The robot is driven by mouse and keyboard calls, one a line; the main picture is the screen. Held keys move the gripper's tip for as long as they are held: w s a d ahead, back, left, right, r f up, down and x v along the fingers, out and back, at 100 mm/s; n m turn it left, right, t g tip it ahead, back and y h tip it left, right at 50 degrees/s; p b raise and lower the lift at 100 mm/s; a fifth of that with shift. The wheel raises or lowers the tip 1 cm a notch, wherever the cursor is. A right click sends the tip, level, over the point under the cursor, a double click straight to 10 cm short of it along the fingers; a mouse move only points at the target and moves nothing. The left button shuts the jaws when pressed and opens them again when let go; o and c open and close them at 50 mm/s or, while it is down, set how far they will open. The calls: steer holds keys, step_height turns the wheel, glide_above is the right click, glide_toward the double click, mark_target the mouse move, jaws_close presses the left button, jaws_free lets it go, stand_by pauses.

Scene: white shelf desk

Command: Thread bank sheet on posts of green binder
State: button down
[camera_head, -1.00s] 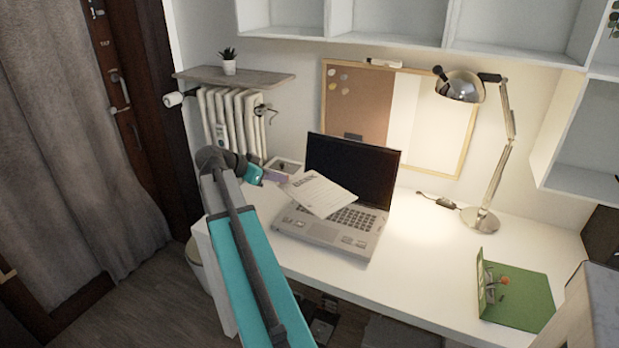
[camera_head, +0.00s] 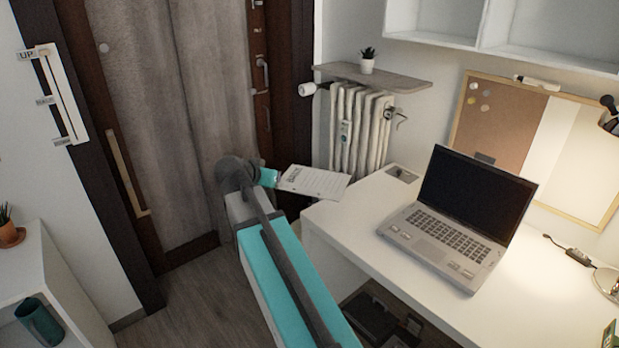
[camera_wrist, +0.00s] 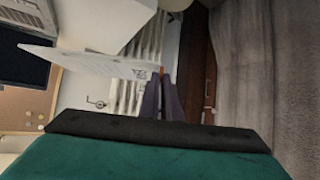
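The bank sheet (camera_head: 316,183) is a white printed page in my gripper (camera_head: 275,178). It is held by its left edge in the head view, in the air beside the desk's left end. In the wrist view the sheet (camera_wrist: 85,60) reaches left from the dark fingers (camera_wrist: 163,95), which are closed on its edge. Only a green sliver, apparently the green binder (camera_head: 609,334), shows at the head view's lower right edge. Its posts are out of view.
An open laptop (camera_head: 447,248) stands on the white desk (camera_head: 345,216). A radiator (camera_head: 358,130) and a small shelf (camera_head: 385,77) with a plant are on the wall behind. A low white cabinet (camera_head: 60,275) is at left. Bare floor lies between cabinet and desk.

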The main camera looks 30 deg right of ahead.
steer(key=w+a+r+n+t+y, duration=0.2)
steer(key=w+a+r+n+y, duration=0.1)
steer(key=a, duration=0.8)
steer(key=w+a+r+n+t+y, duration=0.2)
steer(key=a+n+y, duration=0.4)
steer(key=a, duration=0.4)
steer(key=shift+w+a+r+n+t, duration=0.3)
steer(key=shift+w+a+r+n, duration=0.15)
steer(key=shift+w+n, duration=0.4)
steer(key=shift+s, duration=0.15)
